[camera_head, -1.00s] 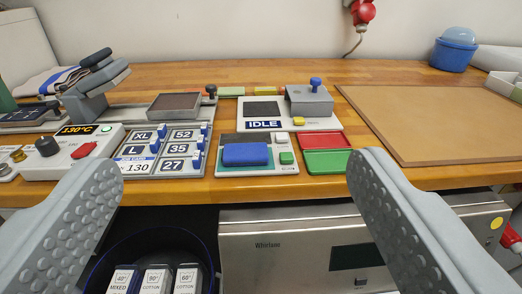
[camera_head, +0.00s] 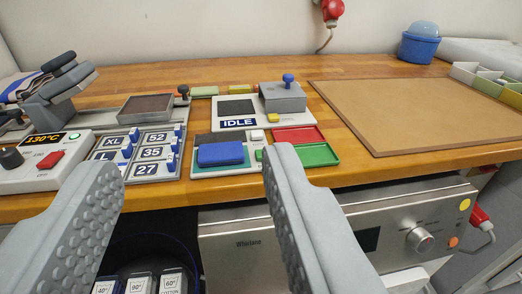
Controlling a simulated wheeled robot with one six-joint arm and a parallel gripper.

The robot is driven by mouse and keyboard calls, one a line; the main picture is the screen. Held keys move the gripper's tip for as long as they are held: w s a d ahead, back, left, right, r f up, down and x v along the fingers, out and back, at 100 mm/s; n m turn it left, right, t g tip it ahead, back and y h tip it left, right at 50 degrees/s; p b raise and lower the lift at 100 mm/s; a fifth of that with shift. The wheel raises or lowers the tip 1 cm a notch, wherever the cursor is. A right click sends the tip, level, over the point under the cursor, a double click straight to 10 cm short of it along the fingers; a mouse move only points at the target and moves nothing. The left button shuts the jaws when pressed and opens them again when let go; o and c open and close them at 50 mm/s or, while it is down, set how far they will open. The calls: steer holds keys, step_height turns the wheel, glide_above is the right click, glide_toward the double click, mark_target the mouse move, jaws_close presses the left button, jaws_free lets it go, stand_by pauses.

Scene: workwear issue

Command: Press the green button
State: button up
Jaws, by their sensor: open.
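A small green button (camera_head: 259,155) sits at the right edge of a grey and white panel, beside a blue pad (camera_head: 221,154). My right finger's tip partly hides it. My gripper (camera_head: 194,165) is open and empty, with its two grey studded fingers reaching forward in front of the bench edge. The blue pad shows between the fingertips; the green button lies just beyond the right fingertip. I cannot tell whether that fingertip touches the button, but it appears nearer to me.
A red tray (camera_head: 298,134) and a green tray (camera_head: 315,154) lie right of the panel. A press unit marked IDLE (camera_head: 237,123) stands behind it, size switches (camera_head: 152,153) to its left. A brown board (camera_head: 415,115) lies at right. A Whirlpool-like steel appliance (camera_head: 235,250) is below.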

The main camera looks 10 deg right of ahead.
jaws_close()
stand_by(1.4)
